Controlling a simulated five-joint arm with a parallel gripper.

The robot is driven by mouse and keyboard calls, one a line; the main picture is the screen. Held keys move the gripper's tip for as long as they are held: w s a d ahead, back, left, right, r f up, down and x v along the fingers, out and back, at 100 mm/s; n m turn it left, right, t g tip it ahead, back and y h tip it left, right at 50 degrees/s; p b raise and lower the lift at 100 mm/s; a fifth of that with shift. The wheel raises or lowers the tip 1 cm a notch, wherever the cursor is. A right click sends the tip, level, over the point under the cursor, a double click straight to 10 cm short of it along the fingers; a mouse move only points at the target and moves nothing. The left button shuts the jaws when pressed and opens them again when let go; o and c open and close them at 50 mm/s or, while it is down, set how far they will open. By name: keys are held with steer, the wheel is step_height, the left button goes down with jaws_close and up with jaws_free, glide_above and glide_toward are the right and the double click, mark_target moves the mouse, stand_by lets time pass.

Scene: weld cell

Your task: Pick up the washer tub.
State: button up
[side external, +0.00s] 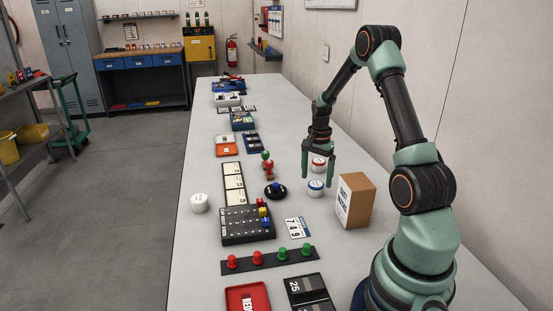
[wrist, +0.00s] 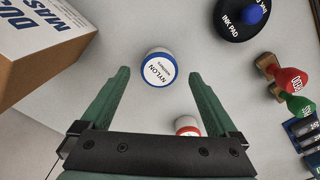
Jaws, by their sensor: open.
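A small white tub with a blue-rimmed lid, lettered NYLON and a smaller word that looks like washers, stands upright on the bench in the wrist view (wrist: 158,68) and in the side view (side external: 316,188). A similar tub with a red-rimmed lid (side external: 318,164) stands just behind it. In the wrist view that red-lidded tub (wrist: 187,127) is partly hidden by my gripper, and its label is not readable. My gripper (side external: 319,177) is open and empty, pointing down above the two tubs. In the wrist view the blue-lidded tub appears between the fingertips (wrist: 159,74), not visibly touched.
A cardboard dust-mask box (side external: 352,200) stands close, right of the tubs. A round black ink pad (side external: 275,191) and red and green stamps (side external: 267,168) lie to the left. A plain white tub (side external: 199,204) stands at the bench's left edge. Several trays line the bench.

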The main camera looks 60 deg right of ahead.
mark_target(316, 184)
step_height(316, 184, down, 3)
steer(key=shift+f, duration=0.2)
steer(key=c, duration=1.4)
steer(key=shift+r, duration=0.1)
